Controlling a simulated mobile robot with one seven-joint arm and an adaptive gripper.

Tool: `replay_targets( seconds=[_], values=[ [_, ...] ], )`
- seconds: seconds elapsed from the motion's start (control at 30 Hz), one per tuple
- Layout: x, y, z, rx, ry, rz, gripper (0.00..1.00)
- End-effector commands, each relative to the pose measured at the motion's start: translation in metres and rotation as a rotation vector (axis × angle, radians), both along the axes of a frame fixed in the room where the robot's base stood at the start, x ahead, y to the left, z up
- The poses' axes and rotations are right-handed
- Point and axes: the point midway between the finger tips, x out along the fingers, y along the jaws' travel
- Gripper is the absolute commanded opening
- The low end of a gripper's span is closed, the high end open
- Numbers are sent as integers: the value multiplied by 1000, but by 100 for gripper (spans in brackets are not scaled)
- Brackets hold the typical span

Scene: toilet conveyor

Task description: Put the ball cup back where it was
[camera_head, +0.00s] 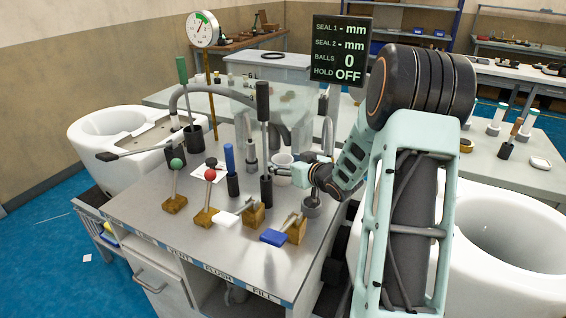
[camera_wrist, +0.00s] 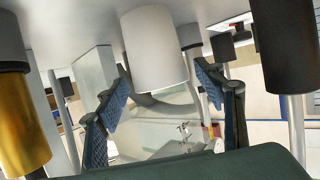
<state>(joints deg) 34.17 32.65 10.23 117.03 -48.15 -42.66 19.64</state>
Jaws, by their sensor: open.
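The white ball cup (camera_head: 283,162) stands upright on the metal counter, among the posts and levers. My gripper (camera_head: 301,174) is at its right side, low over the counter and partly hidden by my wrist. In the wrist view, which looks turned over with the counter at the top, the white cup (camera_wrist: 155,52) is between the two dark ribbed fingers of my gripper (camera_wrist: 161,78). The fingers are spread, with a visible gap on either side of the cup. The inside of the cup cannot be made out.
A black-handled post (camera_head: 263,105) and a blue-handled post (camera_head: 230,160) stand left of the cup. A grey curved pipe rises behind. The display (camera_head: 339,50) reads BALLS 0, HOLD OFF.

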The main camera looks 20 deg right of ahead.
Motion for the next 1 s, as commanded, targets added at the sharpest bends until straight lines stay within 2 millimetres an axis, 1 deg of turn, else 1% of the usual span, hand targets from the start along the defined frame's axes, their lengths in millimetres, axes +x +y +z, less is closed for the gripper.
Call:
replay_targets(
  seconds=[0.03, 0.2, 0.3, 0.43, 0.5, 0.63, 1.0],
  values=[
    [-11, -3, 5, -1, 0, -3, 63],
    [-46, -9, 19, -1, -1, -4, 63],
    [-64, -12, 26, -1, -2, -3, 63],
    [-82, -15, 32, -1, -1, -2, 63],
    [-87, -16, 35, -1, -2, -1, 63],
    [-93, -16, 36, 1, -1, 0, 63],
    [-93, -16, 36, 0, -1, 0, 63]
  ],
)
